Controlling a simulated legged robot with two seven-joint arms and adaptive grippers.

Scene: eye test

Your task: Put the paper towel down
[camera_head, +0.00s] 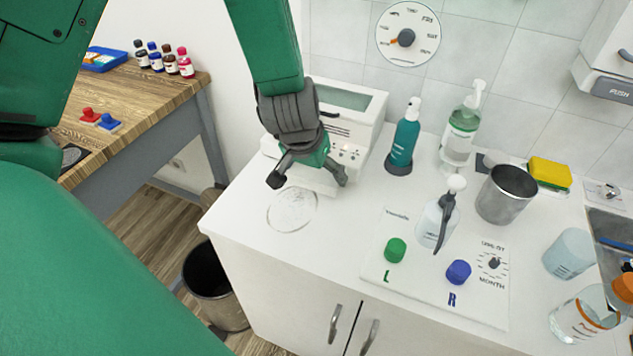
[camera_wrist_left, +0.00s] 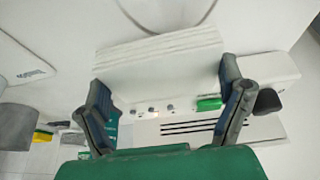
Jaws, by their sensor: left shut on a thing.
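My left gripper (camera_head: 308,180) is low over the white counter (camera_head: 240,215), in front of a white box-shaped device. In the left wrist view, its two fingers stand on either side of a white layered paper towel stack (camera_wrist_left: 160,62) and are shut on it. In the head view the paper towel is hard to tell from the white device and counter behind it. I cannot tell whether it touches the counter. A round, clear dish or outline (camera_head: 292,210) lies on the counter just in front of the gripper. My right gripper is not in view.
The white device (camera_head: 355,110) stands right behind the gripper. A teal bottle (camera_head: 404,140), a soap pump (camera_head: 460,130), a metal cup (camera_head: 506,195) and a panel with green and blue knobs (camera_head: 475,300) are to the right. A dark bin (camera_head: 215,290) stands below left.

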